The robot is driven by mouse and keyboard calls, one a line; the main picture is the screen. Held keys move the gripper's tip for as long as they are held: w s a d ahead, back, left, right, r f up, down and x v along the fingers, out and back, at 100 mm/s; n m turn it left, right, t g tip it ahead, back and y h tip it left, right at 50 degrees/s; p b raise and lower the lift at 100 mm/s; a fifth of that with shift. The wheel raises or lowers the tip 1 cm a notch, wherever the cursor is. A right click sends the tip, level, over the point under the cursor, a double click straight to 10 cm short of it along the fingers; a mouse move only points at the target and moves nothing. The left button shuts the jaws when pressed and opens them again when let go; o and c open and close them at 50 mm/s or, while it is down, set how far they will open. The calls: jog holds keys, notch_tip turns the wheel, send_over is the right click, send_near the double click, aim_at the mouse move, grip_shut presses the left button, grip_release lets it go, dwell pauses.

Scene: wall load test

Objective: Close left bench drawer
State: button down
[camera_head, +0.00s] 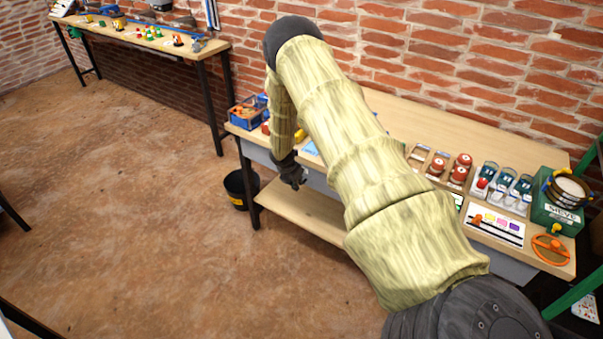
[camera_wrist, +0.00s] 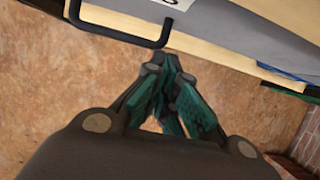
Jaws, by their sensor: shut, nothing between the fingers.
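The workbench (camera_head: 480,110) stands along the brick wall, with a grey front strip (camera_head: 258,153) under its top at the left end. My gripper (camera_head: 297,182) is shut and empty in front of this left part, just below the top. In the wrist view my gripper's fingertips (camera_wrist: 166,62) are together, beside a black bar handle (camera_wrist: 118,36) and not around it. The handle is on a grey drawer front (camera_wrist: 235,28) with a white label, partly cut off. My arm hides much of the bench front in the head view. I cannot tell how far the drawer stands out.
The bench top holds a blue bin (camera_head: 247,112), red jars (camera_head: 459,170) and a green sieve box (camera_head: 562,200). A lower wooden shelf (camera_head: 305,215) lies under the bench. A black bucket (camera_head: 241,188) stands on the floor at its left leg.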

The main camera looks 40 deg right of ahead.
jog(key=b+v, duration=0.2)
jog(key=v, duration=0.7)
jog(key=shift+r, duration=0.3)
jog(key=shift+s, duration=0.1)
jog(key=s+a+f+m+y, duration=0.2)
jog(key=s+a+f+m, duration=0.25)
jog(key=s+a, duration=0.3)
jog(key=s+a+f+m+g+y, duration=0.1)
jog(key=s+a+f+m, duration=0.2)
jog(key=s+a+f, duration=0.5)
jog(key=s+a+f+m+y, duration=0.25)
jog(key=s+a, duration=0.35)
jog(key=a, duration=0.3)
jog(key=s+a+m, duration=0.2)
jog(key=s+m, duration=0.2)
jog(key=s, duration=0.3)
jog(key=s+a+m+h, duration=0.1)
jog(key=s+a+m, duration=0.2)
jog(key=s, duration=0.5)
jog(key=s+a+m, duration=0.3)
jog(key=s+m, duration=0.1)
jog(key=s, duration=0.3)
jog(key=shift+s+r+m, duration=0.2)
jog(key=shift+s+m, duration=0.1)
jog(key=shift+s, duration=0.05)
jog(key=shift+a, duration=0.1)
